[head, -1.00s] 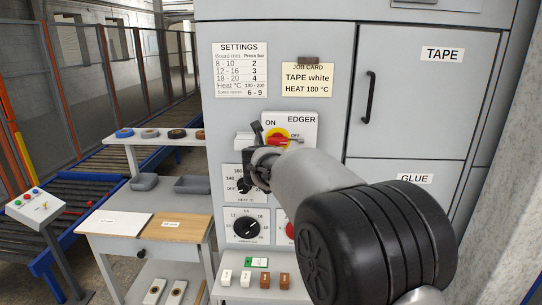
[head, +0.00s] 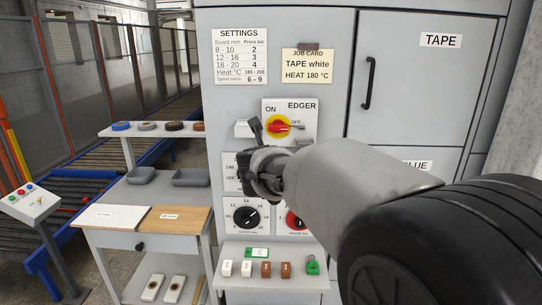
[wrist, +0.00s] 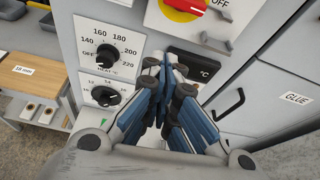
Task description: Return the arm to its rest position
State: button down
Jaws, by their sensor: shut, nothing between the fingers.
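My gripper (head: 256,130) is in front of the grey machine cabinet (head: 335,60), just below the red-and-yellow EDGER switch (head: 278,127). In the wrist view my gripper (wrist: 166,62) has its blue-lined fingers together with nothing between them. My arm comes in from the lower right of the head view and hides part of the cabinet. The heat dial is mostly hidden by my gripper in the head view, but the heat dial (wrist: 107,56) shows clearly in the wrist view.
A side table (head: 150,240) with boards stands at left. A control box (head: 28,203) and roller conveyor (head: 75,185) lie farther left.

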jog(key=shift+a, duration=0.1)
jog(key=s+d+r+n+g+y, duration=0.1)
jog(key=s+n+y, duration=0.2)
jog(key=s+n, duration=0.7)
jog(key=s+d+n+g+y, duration=0.1)
jog(key=s+n+g+y, duration=0.15)
jog(key=s+n, duration=0.75)
jog(key=s+d+f+n+g+h, duration=0.1)
jog(key=s+d+f+n, duration=0.3)
jog(key=s, duration=0.4)
jog(key=s+d+f+n+g+h, duration=0.2)
jog(key=s+d+f+n+g, duration=0.1)
jog(key=s+f+n, duration=0.3)
jog(key=s+d+f+n+g+h, duration=0.1)
jog(key=s+d+f+n, duration=0.4)
jog(key=s, duration=0.5)
jog(key=shift+d+n+g, duration=0.35)
jog(key=shift+n+g, duration=0.05)
jog(key=shift+g, duration=0.15)
jog(key=shift+h, duration=0.25)
